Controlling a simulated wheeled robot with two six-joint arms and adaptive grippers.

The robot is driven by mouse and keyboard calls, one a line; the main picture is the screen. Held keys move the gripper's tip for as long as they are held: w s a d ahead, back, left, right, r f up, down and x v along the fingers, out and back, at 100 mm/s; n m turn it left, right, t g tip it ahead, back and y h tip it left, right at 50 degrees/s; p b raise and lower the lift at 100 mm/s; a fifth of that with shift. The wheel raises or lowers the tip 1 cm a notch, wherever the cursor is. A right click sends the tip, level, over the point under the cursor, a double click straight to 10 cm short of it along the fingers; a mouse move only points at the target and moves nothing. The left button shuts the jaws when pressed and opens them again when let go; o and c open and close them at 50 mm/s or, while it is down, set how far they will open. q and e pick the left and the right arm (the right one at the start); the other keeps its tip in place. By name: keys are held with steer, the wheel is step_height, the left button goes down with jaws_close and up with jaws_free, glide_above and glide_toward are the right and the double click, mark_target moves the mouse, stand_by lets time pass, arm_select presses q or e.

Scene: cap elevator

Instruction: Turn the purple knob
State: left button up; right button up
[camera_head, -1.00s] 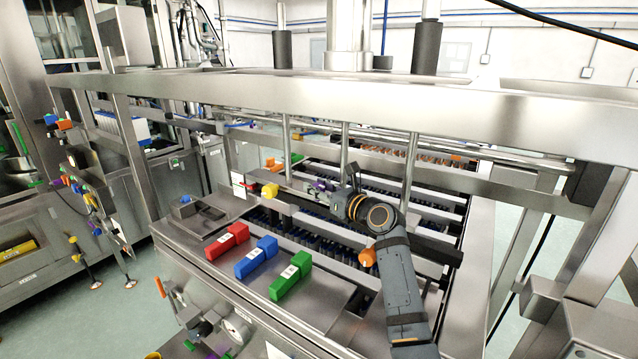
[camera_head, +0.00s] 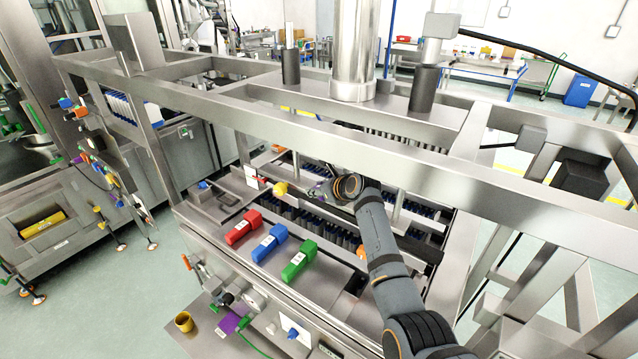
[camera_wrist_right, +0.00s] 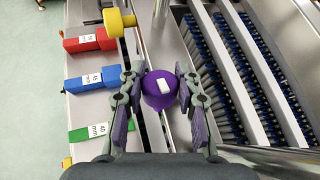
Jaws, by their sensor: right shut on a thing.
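The purple knob (camera_wrist_right: 158,102) is in the middle of the right wrist view, round, with a white mark on its face. My right gripper (camera_wrist_right: 160,78) has one finger on each side of it and is shut on it. In the head view my right gripper (camera_head: 322,190) is at the rail above the machine's front panel, where the knob is too small and covered to make out clearly. My left gripper is not in view.
A yellow knob (camera_head: 280,189) is on the same rail, to the left. Red (camera_head: 243,227), blue (camera_head: 269,243) and green (camera_head: 298,260) labelled blocks sit on the front panel.

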stand_by(0.3)
steer(key=o, duration=1.2)
steer(key=v, duration=1.2)
steer(key=shift+w+a+r, duration=0.1)
steer(key=shift+a, duration=0.05)
